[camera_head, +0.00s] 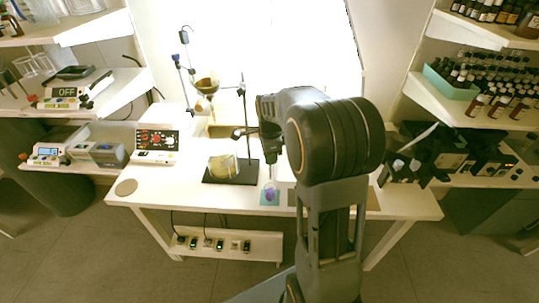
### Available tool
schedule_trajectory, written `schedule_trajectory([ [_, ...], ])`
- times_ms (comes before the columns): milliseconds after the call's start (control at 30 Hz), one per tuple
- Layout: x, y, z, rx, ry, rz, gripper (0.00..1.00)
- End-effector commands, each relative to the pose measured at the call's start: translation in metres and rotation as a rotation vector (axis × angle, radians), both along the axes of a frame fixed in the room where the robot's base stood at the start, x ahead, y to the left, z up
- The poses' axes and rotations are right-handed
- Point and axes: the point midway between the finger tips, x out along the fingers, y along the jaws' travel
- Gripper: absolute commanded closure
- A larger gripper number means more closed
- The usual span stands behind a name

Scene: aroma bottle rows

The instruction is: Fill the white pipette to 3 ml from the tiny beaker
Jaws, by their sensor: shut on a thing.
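My gripper (271,144) points down over the right half of the white table (190,181) and is shut on the white pipette (271,170). The pipette hangs upright, partly hidden by the gripper, and shows as a thin pale line. Below it stands a tiny clear beaker (270,192) with purple-blue content, on a small teal mat. The pipette's lower end is at or just above the beaker's mouth; I cannot tell whether it is inside. The pipette's fill level is too small to read.
A control box (157,141) is at the table's left; dark equipment (433,150) is right.

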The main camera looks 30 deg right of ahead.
Motion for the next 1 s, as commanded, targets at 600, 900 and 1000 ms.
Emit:
schedule_trajectory([
  [600,0.000,-0.001,-0.021,-0.001,0.001,-0.001,0.81],
  [900,0.000,-0.001,-0.043,-0.001,0.001,0.000,0.81],
  [1000,0.000,-0.001,-0.050,-0.001,0.001,0.000,0.81],
])
